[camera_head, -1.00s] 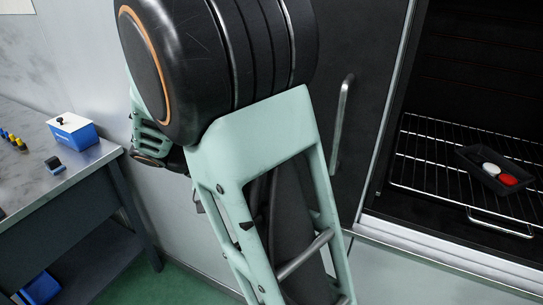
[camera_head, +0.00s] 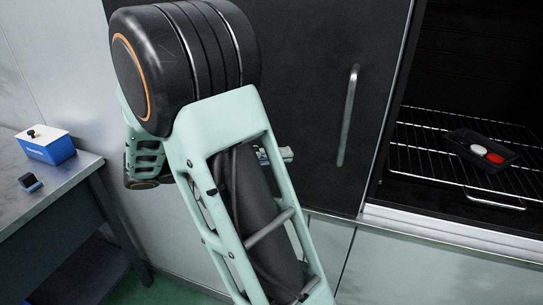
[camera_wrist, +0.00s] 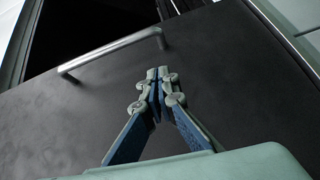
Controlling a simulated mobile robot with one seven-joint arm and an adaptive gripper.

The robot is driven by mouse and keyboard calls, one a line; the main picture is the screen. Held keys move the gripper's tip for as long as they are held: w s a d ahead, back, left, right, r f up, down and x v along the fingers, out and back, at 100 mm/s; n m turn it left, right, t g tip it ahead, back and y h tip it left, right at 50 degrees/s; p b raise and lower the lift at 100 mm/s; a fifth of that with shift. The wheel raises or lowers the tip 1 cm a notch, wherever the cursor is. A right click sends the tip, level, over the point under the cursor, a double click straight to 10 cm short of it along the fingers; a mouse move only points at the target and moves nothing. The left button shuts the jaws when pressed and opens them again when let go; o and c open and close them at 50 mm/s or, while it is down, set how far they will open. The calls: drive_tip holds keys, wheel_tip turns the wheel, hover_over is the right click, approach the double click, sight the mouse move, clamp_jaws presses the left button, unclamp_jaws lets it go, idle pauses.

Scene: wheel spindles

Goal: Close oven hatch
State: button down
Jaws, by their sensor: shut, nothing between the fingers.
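The oven hatch (camera_head: 320,60) is a dark flat panel with a long metal handle (camera_head: 347,115). It stands open, to the left of the open oven cavity (camera_head: 465,60). In the wrist view the hatch (camera_wrist: 230,90) fills most of the picture, with its handle (camera_wrist: 110,54) above and left of my fingers. My gripper (camera_wrist: 157,72) is shut and empty, with its fingertips over the dark panel, apart from the handle. Whether they touch the panel I cannot tell. In the head view, part of my gripper (camera_head: 285,154) shows beside my arm, left of the handle.
A wire rack (camera_head: 415,165) inside the oven bears a black tray (camera_head: 458,141) with a white and a red piece. A grey workbench (camera_head: 60,185) at the left holds a blue and white box (camera_head: 45,147) and a small dark block (camera_head: 30,182).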

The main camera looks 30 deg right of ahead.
sight(321, 160)
drive_tip(key=x, duration=0.6)
drive_tip(key=shift+s, duration=0.1)
drive_tip(key=shift+s+d+f+p, duration=0.1)
drive_tip(key=shift+s+d, duration=0.1)
drive_tip(key=shift+s, duration=0.35)
drive_tip(key=shift+s+d+f+p, duration=0.1)
drive_tip(key=shift+s+d+p, duration=0.1)
drive_tip(key=shift+s, duration=0.35)
drive_tip(key=shift+s+d+f+p, duration=0.1)
drive_tip(key=shift+s+d, duration=0.1)
drive_tip(key=shift+s, duration=0.35)
drive_tip(key=shift+d, duration=0.1)
